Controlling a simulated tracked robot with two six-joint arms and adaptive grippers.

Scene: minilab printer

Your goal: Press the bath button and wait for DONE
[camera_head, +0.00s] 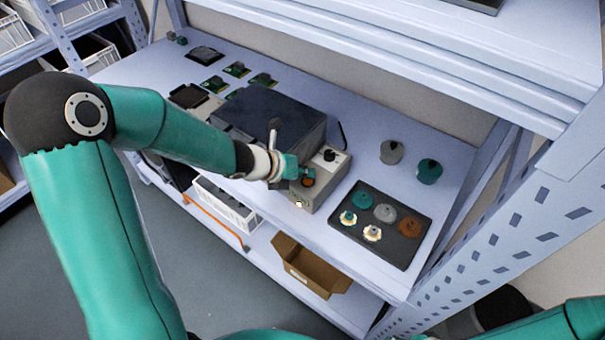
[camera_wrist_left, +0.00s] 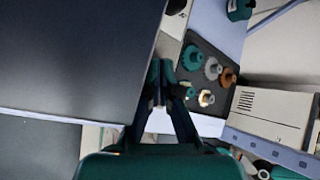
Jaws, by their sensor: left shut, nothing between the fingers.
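A light grey control box (camera_head: 325,186) stands at the right end of a large dark box (camera_head: 268,112) on the bench; I take these to be the bath. It has a black knob (camera_head: 330,155) on top, an orange spot (camera_head: 308,181) by my fingertips and a small pale lit spot (camera_head: 298,204) low on its front. No DONE text can be read. My left gripper (camera_head: 298,174) is shut and empty, its tips over the control box; I cannot tell whether they touch it. In the wrist view the shut fingers (camera_wrist_left: 161,72) point at the pale box edge. My right gripper is out of view.
A dark tray (camera_head: 350,233) with several teal, grey, brown and cream gears lies to the right. Grey (camera_head: 391,152) and teal (camera_head: 428,171) round parts stand behind it. Green boards (camera_head: 236,69) lie at the far left. A cardboard box (camera_head: 310,268) sits on the lower shelf.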

